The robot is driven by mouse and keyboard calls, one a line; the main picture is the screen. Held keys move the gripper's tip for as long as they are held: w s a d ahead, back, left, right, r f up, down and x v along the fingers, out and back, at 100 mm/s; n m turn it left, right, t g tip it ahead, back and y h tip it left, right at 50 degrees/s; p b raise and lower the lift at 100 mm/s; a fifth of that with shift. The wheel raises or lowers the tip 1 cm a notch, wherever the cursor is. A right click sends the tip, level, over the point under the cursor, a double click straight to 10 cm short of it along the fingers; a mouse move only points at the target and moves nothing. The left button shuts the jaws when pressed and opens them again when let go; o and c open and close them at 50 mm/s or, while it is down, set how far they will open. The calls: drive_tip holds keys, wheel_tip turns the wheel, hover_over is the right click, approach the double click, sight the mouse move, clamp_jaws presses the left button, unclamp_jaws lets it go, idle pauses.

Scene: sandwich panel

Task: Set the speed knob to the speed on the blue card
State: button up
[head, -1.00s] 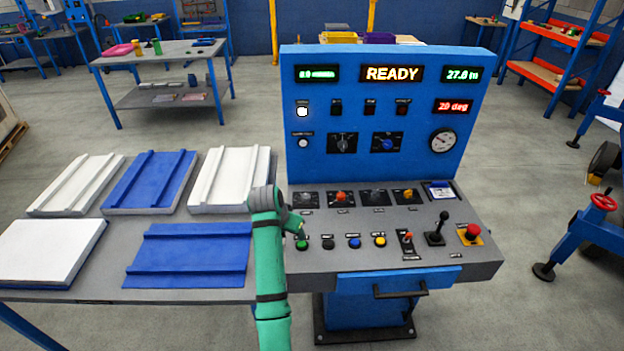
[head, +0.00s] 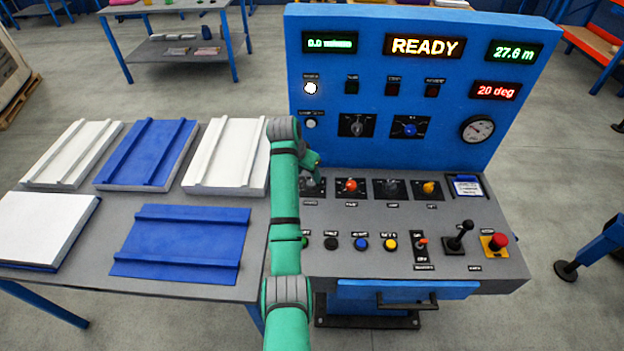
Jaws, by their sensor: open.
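A blue-framed card (head: 466,187) lies at the right end of the desk's knob row; its writing is too small to read. That row has a grey knob (head: 312,187) at the left, a red knob (head: 350,186), a dark knob (head: 391,187) and a yellow knob (head: 429,188). Their labels are not legible, so I cannot tell which is the speed knob. My gripper (head: 314,174) is open, over or just behind the leftmost grey knob and partly hidden by my green arm. I cannot tell whether it touches the knob.
The upright blue panel (head: 460,150) behind carries a READY display (head: 424,46), a grey selector (head: 356,125) and a blue one (head: 410,129). In front are several push buttons, a joystick (head: 460,236) and a red stop button (head: 497,241). Panels cover the left table (head: 80,215).

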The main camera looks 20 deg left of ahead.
sight(311, 183)
drive_tip(key=x, duration=0.5)
drive_tip(key=shift+s+a+f, duration=0.15)
drive_tip(key=shift+s+f, duration=0.05)
drive_tip(key=shift+w+f, duration=0.3)
drive_tip(key=shift+f, duration=0.2)
drive_tip(key=c, duration=1)
